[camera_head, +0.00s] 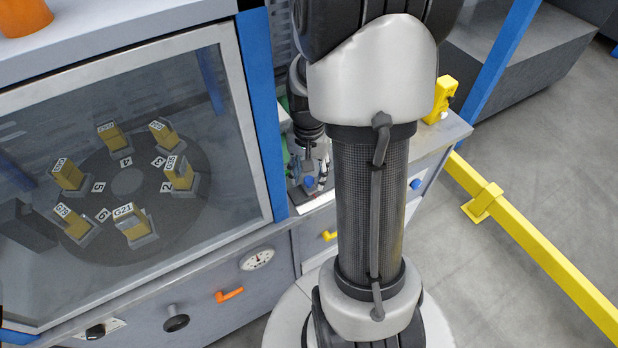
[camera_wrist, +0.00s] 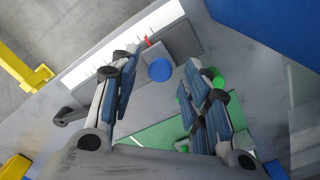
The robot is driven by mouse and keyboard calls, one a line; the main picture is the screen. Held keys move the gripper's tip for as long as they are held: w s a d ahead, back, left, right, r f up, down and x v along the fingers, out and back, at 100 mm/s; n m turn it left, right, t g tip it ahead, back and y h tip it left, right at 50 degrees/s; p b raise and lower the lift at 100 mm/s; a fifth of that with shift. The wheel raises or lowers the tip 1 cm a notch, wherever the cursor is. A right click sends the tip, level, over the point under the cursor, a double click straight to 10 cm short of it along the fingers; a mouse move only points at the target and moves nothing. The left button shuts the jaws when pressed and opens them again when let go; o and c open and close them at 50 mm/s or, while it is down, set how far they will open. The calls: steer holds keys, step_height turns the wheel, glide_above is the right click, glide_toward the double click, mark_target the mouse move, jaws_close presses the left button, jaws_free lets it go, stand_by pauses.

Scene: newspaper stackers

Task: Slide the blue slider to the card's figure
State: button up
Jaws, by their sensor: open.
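The blue slider is a round blue knob (camera_wrist: 160,71) on a grey block, with a red pointer beside a white scale strip (camera_wrist: 122,47). In the head view the blue knob (camera_head: 309,182) shows small on the worktop, just below my gripper (camera_head: 309,160). In the wrist view my gripper (camera_wrist: 160,59) is open, with one finger left of the knob and one right of it. Neither finger visibly touches it. Their height above the knob is hard to tell. The scale figures are too small to read. I cannot make out a card with a readable figure near the slider.
A green plate (camera_wrist: 155,133) and a green button (camera_wrist: 217,79) lie close to the fingers. Left is a glazed cabinet with a turntable (camera_head: 126,246) of numbered blocks. A blue post (camera_head: 262,115) stands between cabinet and worktop. A yellow rail (camera_head: 545,255) runs right.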

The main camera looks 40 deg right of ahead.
steer(key=shift+f, duration=0.45)
steer(key=shift+c, duration=0.2)
jaws_close()
stand_by(0.4)
